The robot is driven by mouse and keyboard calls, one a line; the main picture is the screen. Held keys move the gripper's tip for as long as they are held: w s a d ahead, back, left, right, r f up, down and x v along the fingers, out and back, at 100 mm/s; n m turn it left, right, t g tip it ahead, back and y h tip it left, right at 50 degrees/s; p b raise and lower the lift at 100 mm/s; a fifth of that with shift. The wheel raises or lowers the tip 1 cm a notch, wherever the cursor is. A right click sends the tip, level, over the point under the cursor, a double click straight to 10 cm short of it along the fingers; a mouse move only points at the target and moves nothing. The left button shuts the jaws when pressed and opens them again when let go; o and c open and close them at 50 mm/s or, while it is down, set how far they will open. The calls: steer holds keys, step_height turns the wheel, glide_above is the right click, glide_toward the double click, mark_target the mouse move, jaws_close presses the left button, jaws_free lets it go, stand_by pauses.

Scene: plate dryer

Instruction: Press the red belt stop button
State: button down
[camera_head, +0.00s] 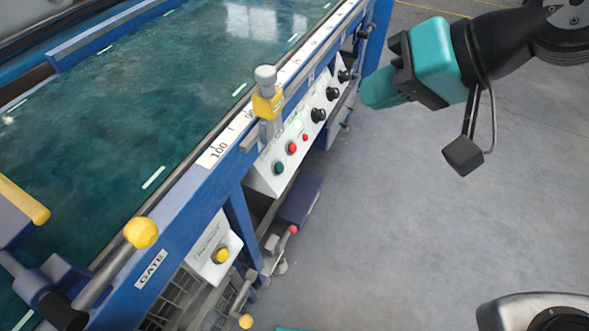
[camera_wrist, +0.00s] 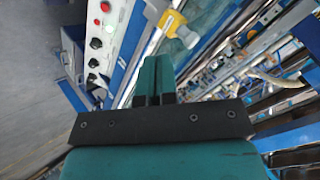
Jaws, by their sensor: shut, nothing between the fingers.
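The red button (camera_head: 292,148) sits on the sloped white control panel (camera_head: 262,180) along the blue machine's side, between a dark green button (camera_head: 279,168) and a small red light or button (camera_head: 305,137). A red button also shows at the upper left of the wrist view (camera_wrist: 105,6). I cannot read labels on the panel. My teal gripper (camera_head: 366,93) is shut and empty. It is apart from the red button, to its right and past the black knobs in the head view. Its closed fingers show in the wrist view (camera_wrist: 153,62).
Several black knobs (camera_head: 318,115) line the panel. A yellow-and-grey clamp (camera_head: 267,103) stands on the machine edge above the buttons. A yellow button (camera_head: 221,255) and a yellow-knobbed lever (camera_head: 141,232) are nearer.

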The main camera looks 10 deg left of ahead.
mark_target(292, 148)
steer(key=w+f+m+t+b, duration=0.6)
steer(key=f+b, duration=0.6)
steer(key=f, duration=0.2)
steer(key=w+a+f+m+t+y+b, duration=0.1)
steer(key=w+f+m+t+b, duration=0.4)
steer(key=f+b, duration=0.8)
steer(key=w+f+m, duration=0.1)
steer(key=w+m, duration=0.2)
steer(key=w, duration=0.2)
steer(key=shift+w+a+f+m+t, duration=0.2)
steer(key=shift+w+f+m+t, duration=0.1)
steer(key=shift+w+t, duration=0.1)
steer(key=shift+a, duration=0.15)
steer(key=w+a+f+p, duration=0.2)
steer(key=a+f+p, duration=0.2)
steer(key=a+p, duration=0.2)
steer(key=shift+w+a+f, duration=0.2)
steer(key=shift+a, duration=0.3)
steer(key=shift+w+a+p, duration=0.1)
steer(key=shift+a+p, duration=0.1)
steer(key=shift+p, duration=0.55)
